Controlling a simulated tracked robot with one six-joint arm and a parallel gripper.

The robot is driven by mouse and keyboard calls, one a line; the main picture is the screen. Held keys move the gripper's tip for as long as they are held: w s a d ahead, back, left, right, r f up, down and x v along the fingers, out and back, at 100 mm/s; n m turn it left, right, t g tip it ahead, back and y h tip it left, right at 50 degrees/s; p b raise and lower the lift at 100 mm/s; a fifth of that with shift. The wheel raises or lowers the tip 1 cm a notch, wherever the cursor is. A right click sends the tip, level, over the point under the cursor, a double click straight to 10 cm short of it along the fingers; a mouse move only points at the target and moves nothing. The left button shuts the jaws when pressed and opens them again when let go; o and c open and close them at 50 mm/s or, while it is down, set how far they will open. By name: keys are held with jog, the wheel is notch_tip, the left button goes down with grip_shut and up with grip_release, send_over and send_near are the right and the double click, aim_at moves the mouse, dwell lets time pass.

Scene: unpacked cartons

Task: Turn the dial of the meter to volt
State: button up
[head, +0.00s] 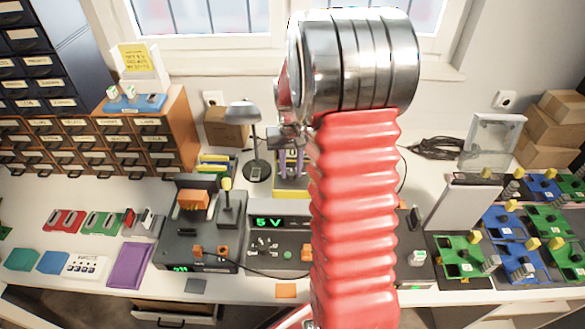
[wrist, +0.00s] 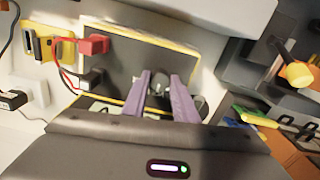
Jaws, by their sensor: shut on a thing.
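The meter (wrist: 120,55) is a dark, flat-faced box with a yellow edge. A red plug (wrist: 93,45) and a black plug sit on its left side in the wrist view. In the head view the meter (head: 290,193) shows as a yellow-edged box behind the bench units, partly covered by my arm. My gripper (wrist: 160,84) has its two purple fingers at the meter's face, shut on the small dark dial (wrist: 159,88) between their tips. In the head view my gripper (head: 291,172) points down at the meter. The dial's setting cannot be read.
A grey unit with a "5 V" display (head: 268,222) stands in front of the meter. A desk lamp (head: 243,112) stands to the left behind. A yellow-knobbed lever unit (head: 229,208) is close on the left. Green and blue boards (head: 462,256) crowd the right.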

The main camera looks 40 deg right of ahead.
aim_at(292, 172)
jog(key=o, duration=1)
jog(key=shift+o, duration=0.2)
jog(key=shift+r, duration=0.15)
notch_tip(292, 172, up, 13)
jog(key=shift+r, duration=0.2)
